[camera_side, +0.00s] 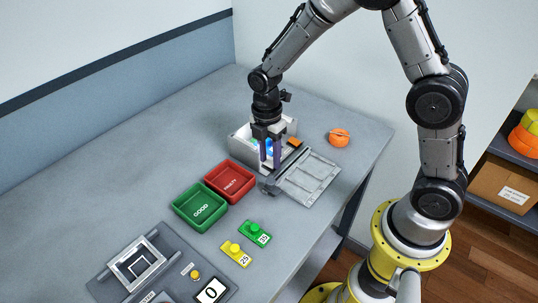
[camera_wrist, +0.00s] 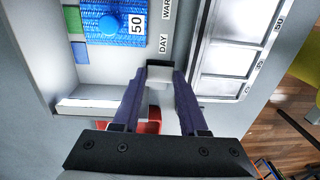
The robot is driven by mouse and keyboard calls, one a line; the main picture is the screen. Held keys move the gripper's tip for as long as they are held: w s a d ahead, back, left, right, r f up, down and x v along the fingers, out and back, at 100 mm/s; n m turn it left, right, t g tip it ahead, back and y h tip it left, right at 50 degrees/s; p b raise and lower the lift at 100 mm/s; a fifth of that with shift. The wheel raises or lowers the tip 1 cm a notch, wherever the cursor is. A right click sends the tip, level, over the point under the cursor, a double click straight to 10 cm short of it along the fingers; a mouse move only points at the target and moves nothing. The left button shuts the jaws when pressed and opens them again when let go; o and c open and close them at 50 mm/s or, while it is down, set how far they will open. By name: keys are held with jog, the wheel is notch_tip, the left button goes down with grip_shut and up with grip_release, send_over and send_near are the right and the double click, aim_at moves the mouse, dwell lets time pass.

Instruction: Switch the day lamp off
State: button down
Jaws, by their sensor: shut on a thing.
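The light box (camera_side: 240,132) stands open near the back of the table; its light-coloured wall (camera_wrist: 30,60) also shows in the wrist view. A blue ribbed piece (camera_wrist: 108,22) with a "50" label lies inside. The words DAY and WARM are printed on the rim strip beside it. My gripper (camera_side: 270,161) is down at the box's front. In the wrist view my gripper (camera_wrist: 161,75) is shut on a small grey and dark piece, the day switch (camera_wrist: 160,84), just below the word DAY. Its setting is partly hidden by the fingers.
A red tray (camera_side: 230,181) and a green tray (camera_side: 200,207) sit in front. Green (camera_side: 254,233) and yellow (camera_side: 236,253) weights and an orange round thing (camera_side: 339,138) are nearby.

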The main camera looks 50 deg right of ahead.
aim_at(268, 162)
jog(key=shift+c, duration=2.2)
grip_release()
notch_tip(268, 162, up, 14)
jog(key=shift+w, duration=0.3)
